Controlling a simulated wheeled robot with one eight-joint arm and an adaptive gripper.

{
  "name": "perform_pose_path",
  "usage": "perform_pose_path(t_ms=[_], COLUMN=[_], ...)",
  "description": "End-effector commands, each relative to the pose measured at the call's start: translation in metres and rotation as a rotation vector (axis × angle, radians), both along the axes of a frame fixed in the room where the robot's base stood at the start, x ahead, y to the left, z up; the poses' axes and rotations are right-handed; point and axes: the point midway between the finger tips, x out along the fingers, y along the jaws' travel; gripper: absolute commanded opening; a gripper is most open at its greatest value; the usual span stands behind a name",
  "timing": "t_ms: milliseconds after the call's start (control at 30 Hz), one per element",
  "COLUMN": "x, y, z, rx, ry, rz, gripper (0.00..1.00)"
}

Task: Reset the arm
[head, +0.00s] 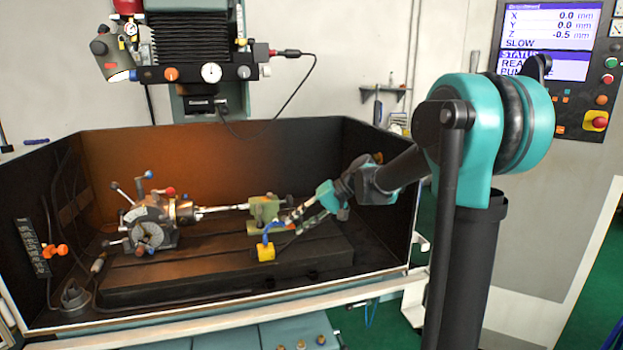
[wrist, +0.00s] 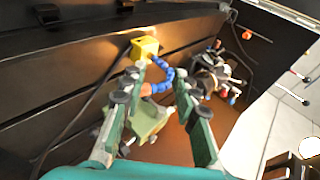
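My arm reaches in from the right in the head view. My gripper (head: 294,220) is over the machine bed, just right of the green tailstock (head: 264,209). In the wrist view my gripper (wrist: 158,76) has its two fingers spread apart with nothing gripped between them. A blue segmented hose (wrist: 166,80) with an orange tip shows in the gap, rising from a yellow block (wrist: 145,46). I cannot tell whether a finger touches the hose. The indexing chuck (head: 150,224) stands at the left of the bed, apart from my gripper.
The black bed (head: 190,275) sits inside a tray with dark walls (head: 385,180). The machine head (head: 205,72) hangs above. A control panel (head: 560,45) stands at the right. The space above the bed between chuck and machine head is free.

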Motion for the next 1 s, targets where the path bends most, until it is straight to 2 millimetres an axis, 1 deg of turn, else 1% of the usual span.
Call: perform_pose_path(t_ms=[33, 167, 200, 267, 300, 367, 400, 500, 600, 700, 800, 1000], x=[-0.020, -0.065, -0.079, -0.101, -0.116, -0.138, -0.152, -0.183, -0.207, -0.221, -0.226, -0.226], y=[-0.017, -0.063, -0.078, -0.100, -0.116, -0.138, -0.153, -0.184, -0.208, -0.222, -0.228, -0.228], z=[-0.017, -0.061, -0.074, -0.093, -0.106, -0.124, -0.134, -0.157, -0.173, -0.182, -0.186, -0.186], rx=[-0.065, -0.241, -0.294, -0.375, -0.427, -0.506, -0.557, -0.667, -0.750, -0.801, -0.824, -0.824], ry=[-0.015, -0.056, -0.070, -0.092, -0.108, -0.133, -0.149, -0.187, -0.218, -0.238, -0.247, -0.247], rz=[-0.030, -0.105, -0.125, -0.157, -0.178, -0.206, -0.223, -0.259, -0.283, -0.297, -0.303, -0.303], gripper=[0.30, 0.30, 0.30, 0.30, 0.30, 0.30, 0.30, 0.30, 0.30, 0.30, 0.30, 0.30])
